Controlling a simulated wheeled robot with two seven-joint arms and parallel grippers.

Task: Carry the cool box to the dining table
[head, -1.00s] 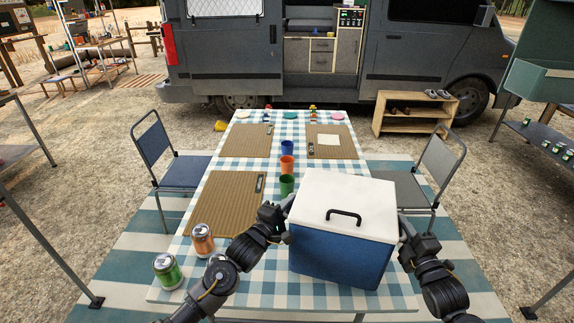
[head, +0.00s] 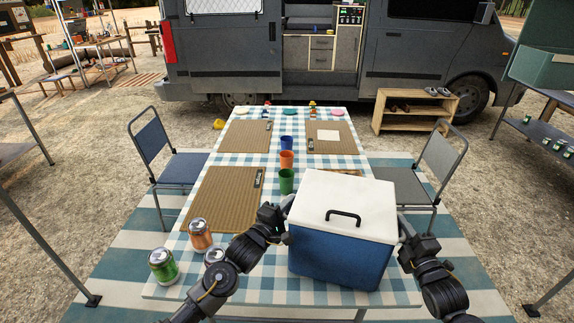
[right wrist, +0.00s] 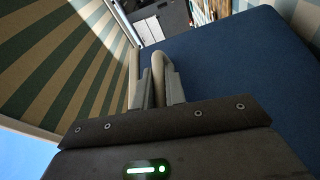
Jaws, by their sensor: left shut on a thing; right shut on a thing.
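The blue cool box (head: 341,254) with a white lid and black top handle is at the near right part of the dining table (head: 200,285). It is upright; I cannot tell from the head view whether its base touches the checked cloth. My left gripper (head: 287,208) is shut on its left side, and my right gripper (head: 405,228) is shut on its right side. In the right wrist view the right gripper's fingers (right wrist: 158,88) close around a pale side handle beside the blue wall (right wrist: 240,75). The left grip is partly hidden by the box.
Green (head: 286,181), orange (head: 286,159) and blue (head: 286,143) cups line the middle. Woven mats (head: 222,200) lie around. Chairs (head: 165,155) flank both sides.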

